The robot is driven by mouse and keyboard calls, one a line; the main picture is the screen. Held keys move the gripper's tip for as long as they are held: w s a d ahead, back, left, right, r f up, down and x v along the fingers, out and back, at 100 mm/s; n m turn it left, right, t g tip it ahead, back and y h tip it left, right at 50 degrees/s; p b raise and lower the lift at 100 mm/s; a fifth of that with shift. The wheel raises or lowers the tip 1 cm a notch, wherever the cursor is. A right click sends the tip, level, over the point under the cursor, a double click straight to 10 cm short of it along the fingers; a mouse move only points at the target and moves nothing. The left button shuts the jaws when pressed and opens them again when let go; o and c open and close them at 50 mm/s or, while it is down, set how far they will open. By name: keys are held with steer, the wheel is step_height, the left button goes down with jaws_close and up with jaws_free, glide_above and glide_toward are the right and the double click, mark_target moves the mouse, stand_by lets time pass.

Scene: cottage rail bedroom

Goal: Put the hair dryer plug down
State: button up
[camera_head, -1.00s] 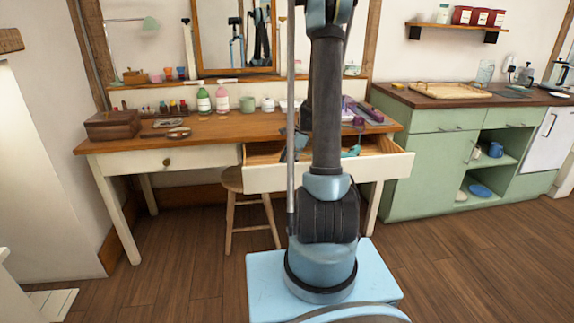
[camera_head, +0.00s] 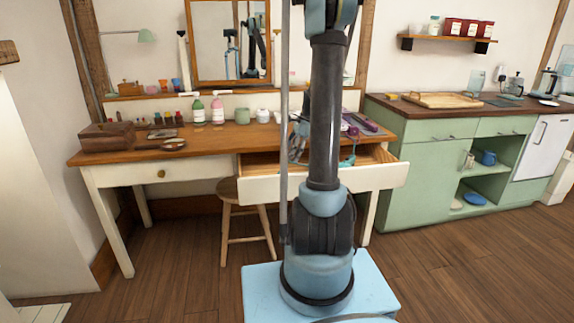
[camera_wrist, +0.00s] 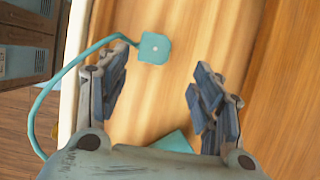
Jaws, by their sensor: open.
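The teal hair dryer plug (camera_wrist: 154,47) is a small rounded square block on light wood that looks like the open drawer's floor. Its teal cord (camera_wrist: 55,85) leaves its left side and loops over the drawer's white front edge. My gripper (camera_wrist: 161,66) is open, its fingers apart, with the plug just beyond the fingertips and nothing visibly held. Another teal piece (camera_wrist: 172,142) shows between the fingers near the palm; what it belongs to is unclear. In the head view, my arm hides most of the gripper, and a teal item (camera_head: 348,161) shows at the drawer.
The drawer (camera_head: 262,190) stands open from the desk (camera_head: 205,142). A stool (camera_head: 240,195) is below it. Bottles (camera_head: 218,110), a wooden box (camera_head: 107,136) and purple items (camera_head: 362,122) are on the desk. A green cabinet (camera_head: 415,165) stands at right.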

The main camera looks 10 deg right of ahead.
steer(key=s+a+r+n+h, duration=0.1)
steer(key=s+a+r+n, duration=0.2)
steer(key=s, duration=0.6)
steer(key=s+a+r+n+h, duration=0.1)
steer(key=s+r+n, duration=0.35)
steer(key=s, duration=0.45)
steer(key=s+f+n+t+h, duration=0.1)
steer(key=s+f+n, duration=0.3)
steer(key=s, duration=0.4)
steer(key=s+f+n+t+h, duration=0.1)
steer(key=s+f+n, duration=0.3)
steer(key=s+n, duration=0.2)
steer(key=shift+s+n, duration=0.35)
steer(key=shift+s, duration=0.65)
steer(key=shift+f, duration=0.1)
steer(key=shift+w+a+f, duration=0.1)
steer(key=shift+w+f, duration=0.1)
steer(key=shift+w, duration=0.25)
